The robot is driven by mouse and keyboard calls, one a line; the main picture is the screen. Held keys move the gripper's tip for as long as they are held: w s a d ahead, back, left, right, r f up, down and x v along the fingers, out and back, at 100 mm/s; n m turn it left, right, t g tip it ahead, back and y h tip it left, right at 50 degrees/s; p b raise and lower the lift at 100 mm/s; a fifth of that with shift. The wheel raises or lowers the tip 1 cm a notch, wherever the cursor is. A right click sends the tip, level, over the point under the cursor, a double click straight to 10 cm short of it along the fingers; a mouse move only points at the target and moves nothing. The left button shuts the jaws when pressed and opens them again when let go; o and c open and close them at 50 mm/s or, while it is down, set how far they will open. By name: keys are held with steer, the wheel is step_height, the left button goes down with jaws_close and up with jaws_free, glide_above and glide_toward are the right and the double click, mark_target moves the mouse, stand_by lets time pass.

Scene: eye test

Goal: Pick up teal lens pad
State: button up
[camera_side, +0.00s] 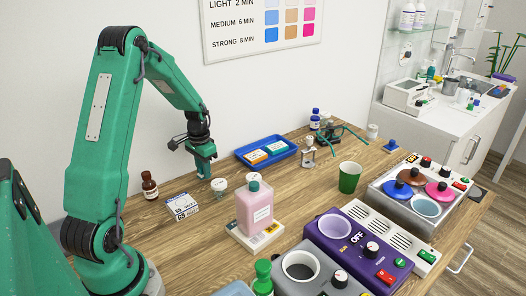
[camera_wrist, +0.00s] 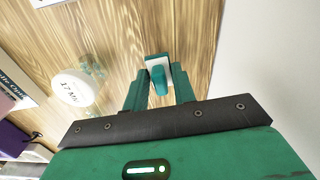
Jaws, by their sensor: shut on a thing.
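My gripper (camera_side: 204,168) is a little above the wooden table, left of the blue tray. In the wrist view, my gripper (camera_wrist: 158,88) has its fingers on either side of a small teal and white piece, the teal lens pad (camera_wrist: 159,80), and is shut on it. Its white part (camera_wrist: 150,63) shows beyond the fingertips. The fingers hide much of it, and in the side view I cannot make it out from the green fingers. A similar teal and white pad (camera_side: 275,147) lies in the tray beside an orange one (camera_side: 256,157).
The blue tray (camera_side: 241,155) stands near the wall. A white-lidded jar (camera_side: 219,185) is close below my gripper; it also shows in the wrist view (camera_wrist: 73,88). A brown bottle (camera_side: 150,188), a small box (camera_side: 182,207) and a pink bottle (camera_side: 255,212) stand nearby.

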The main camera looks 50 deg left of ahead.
steer(key=r, duration=0.2)
steer(key=shift+w+d+r, duration=0.1)
steer(key=shift+d+r, duration=0.2)
steer(key=shift+d, duration=0.1)
steer(key=d+r, duration=0.2)
steer(key=d, duration=0.1)
steer(key=d+r, duration=0.2)
steer(key=d, duration=0.2)
steer(key=w+d+r, duration=0.1)
steer(key=d+r, duration=0.1)
steer(key=d, duration=0.1)
steer(key=shift+d+r, duration=0.2)
steer(key=shift+d, duration=0.2)
